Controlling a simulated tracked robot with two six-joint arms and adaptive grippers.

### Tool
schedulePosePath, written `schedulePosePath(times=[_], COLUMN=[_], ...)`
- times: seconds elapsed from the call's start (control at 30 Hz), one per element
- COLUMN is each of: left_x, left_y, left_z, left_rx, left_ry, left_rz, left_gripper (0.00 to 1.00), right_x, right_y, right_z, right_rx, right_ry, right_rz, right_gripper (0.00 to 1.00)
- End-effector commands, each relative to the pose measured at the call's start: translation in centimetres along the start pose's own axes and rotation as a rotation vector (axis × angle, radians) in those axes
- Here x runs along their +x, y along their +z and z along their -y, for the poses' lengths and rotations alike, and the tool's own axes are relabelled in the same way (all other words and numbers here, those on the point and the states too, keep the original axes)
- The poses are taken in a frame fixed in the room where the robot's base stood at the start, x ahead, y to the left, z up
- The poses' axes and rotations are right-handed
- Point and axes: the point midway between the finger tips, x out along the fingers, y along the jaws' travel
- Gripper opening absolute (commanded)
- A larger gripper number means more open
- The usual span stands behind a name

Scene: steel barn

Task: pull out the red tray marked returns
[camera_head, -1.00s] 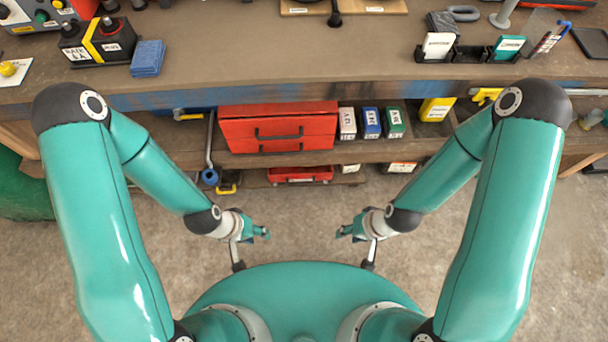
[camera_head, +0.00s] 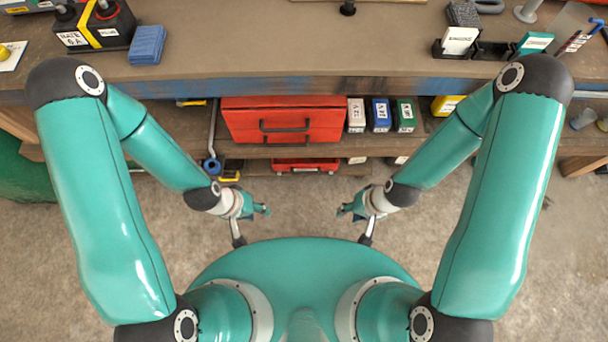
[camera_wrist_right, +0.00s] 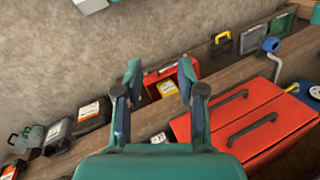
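A low red tray or case (camera_head: 305,164) with a dark handle sits on the lowest shelf under the bench, partly hidden beneath the red two-drawer chest (camera_head: 283,120). In the right wrist view, a red case (camera_wrist_right: 187,72) with a handle and a yellow label shows beyond my fingers. I cannot read "returns" on any red thing. My right gripper (camera_head: 346,211) is over the floor in front of the shelves; in its wrist view (camera_wrist_right: 160,88) its fingers are apart with nothing held. My left gripper (camera_head: 264,209) is also over the floor, touching nothing; its finger gap is too small to judge.
The workbench (camera_head: 250,65) overhangs the shelves. White, blue and green labelled boxes (camera_head: 380,115) stand right of the chest. A blue-ended tool (camera_head: 211,166) hangs or leans at its left. The concrete floor (camera_head: 300,215) between my grippers and the shelves is clear.

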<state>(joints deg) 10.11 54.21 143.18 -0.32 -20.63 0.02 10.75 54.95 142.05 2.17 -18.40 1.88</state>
Motion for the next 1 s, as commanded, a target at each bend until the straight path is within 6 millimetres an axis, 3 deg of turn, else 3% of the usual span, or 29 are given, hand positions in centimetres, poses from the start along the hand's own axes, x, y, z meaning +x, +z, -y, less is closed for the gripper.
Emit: schedulePosePath(times=[0.03, 0.2, 0.37, 0.47, 0.57, 0.67, 0.8, 0.87, 0.9, 1.0], left_x=[1.6, 6.7, 13.0, 16.8, 20.5, 24.3, 29.0, 30.6, 31.6, 33.3], left_y=[0.0, 0.0, -0.1, -0.1, -0.1, -0.1, -0.2, -0.2, -0.2, -0.2], left_z=[0.6, 2.4, 4.7, 6.0, 7.4, 8.8, 10.5, 11.1, 11.4, 12.0], left_rx=[0.000, 0.000, -0.001, 0.000, 0.000, 0.000, 0.000, 0.000, 0.000, 0.000], left_ry=[0.000, 0.000, 0.000, 0.000, 0.000, 0.000, 0.000, 0.000, 0.000, 0.000], left_rz=[0.000, 0.000, 0.001, 0.001, 0.001, 0.000, 0.000, 0.000, 0.000, 0.000], left_gripper=[0.40, 0.40, 0.40, 0.40, 0.40, 0.40, 0.40, 0.40, 0.40, 0.40], right_x=[1.8, 8.9, 17.4, 22.4, 27.1, 31.5, 36.7, 38.4, 39.2, 40.7], right_y=[0.0, 1.4, 3.0, 2.7, 0.9, -2.5, -8.9, -11.6, -13.3, -16.7], right_z=[-1.8, -5.5, -7.1, -6.4, -5.3, -4.6, -5.1, -5.9, -6.6, -8.4], right_rx=[0.068, 0.485, 1.065, 1.454, 1.825, 2.172, 2.569, 2.689, -2.736, -2.498], right_ry=[0.011, 0.061, 0.102, 0.090, 0.049, -0.027, -0.197, -0.288, 0.345, 0.429], right_rz=[0.028, 0.184, 0.405, 0.564, 0.740, 0.941, 1.264, 1.404, -1.485, -1.478], right_gripper=[0.39, 0.39, 0.39, 0.39, 0.39, 0.39, 0.39, 0.39, 0.39, 0.39])
